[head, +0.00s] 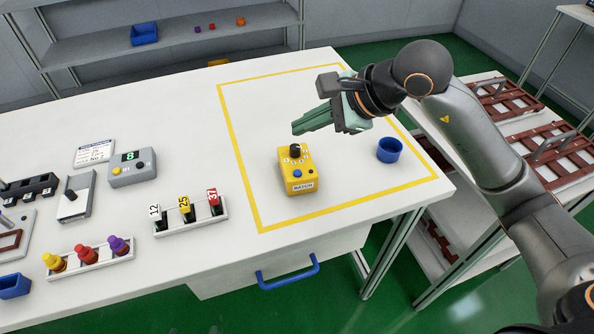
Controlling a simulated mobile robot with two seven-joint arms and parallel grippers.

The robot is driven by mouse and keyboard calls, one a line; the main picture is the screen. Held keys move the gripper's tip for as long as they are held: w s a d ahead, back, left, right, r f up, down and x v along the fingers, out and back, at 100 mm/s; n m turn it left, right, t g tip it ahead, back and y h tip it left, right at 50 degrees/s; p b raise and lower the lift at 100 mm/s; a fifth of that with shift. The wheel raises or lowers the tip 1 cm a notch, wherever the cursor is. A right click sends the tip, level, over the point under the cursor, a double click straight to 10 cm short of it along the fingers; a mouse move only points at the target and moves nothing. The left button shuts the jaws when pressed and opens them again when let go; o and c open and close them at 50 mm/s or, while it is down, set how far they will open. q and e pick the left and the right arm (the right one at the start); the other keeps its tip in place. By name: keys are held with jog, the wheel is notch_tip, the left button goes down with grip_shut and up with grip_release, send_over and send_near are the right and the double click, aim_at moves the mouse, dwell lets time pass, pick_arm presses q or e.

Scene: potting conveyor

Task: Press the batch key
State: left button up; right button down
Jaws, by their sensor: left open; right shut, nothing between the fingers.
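A yellow control box (286,184) stands on the white table inside the yellow-taped area. It has a black knob (295,150) at its far end and a round blue key (297,174) near its front. A label reading BATCH (303,187) is on the front side below the blue key. My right gripper (296,129) is shut and empty. Its fingertips point left, and in the picture they lie just beyond the black knob, apparently above the table. My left gripper is not in view.
A blue cup (389,150) stands right of the yellow box. A rack with numbered tags (190,217), a row of coloured pegs (90,259) and a grey display box (132,167) stand to the left. The taped area around the yellow box is mostly clear.

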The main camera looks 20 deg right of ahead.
aim_at(297, 173)
notch_tip(297, 173, down, 4)
jog(key=shift+r+b, duration=0.1)
jog(key=shift+b, duration=1)
notch_tip(297, 173, down, 4)
jog(key=shift+r+b, duration=0.25)
jog(key=shift+b, duration=1)
pick_arm(q)
jog(key=shift+m+h, duration=0.3)
jog(key=shift+w+d+f+b, duration=0.2)
jog(key=shift+d+f, duration=0.2)
jog(key=shift+f, duration=0.25)
jog(key=shift+w+d+f+b, duration=0.2)
jog(key=shift+d+f, duration=0.25)
jog(key=shift+f, duration=0.15)
jog(key=shift+w+d+f+b, duration=0.2)
jog(key=shift+d+f, duration=0.2)
jog(key=shift+f, duration=0.25)
pick_arm(e)
jog(key=shift+f, duration=0.6)
pick_arm(q)
jog(key=shift+r, duration=0.1)
jog(key=shift+f+b, duration=0.55)
jog(key=shift+f, duration=0.05)
pick_arm(e)
jog(key=shift+f, duration=0.4)
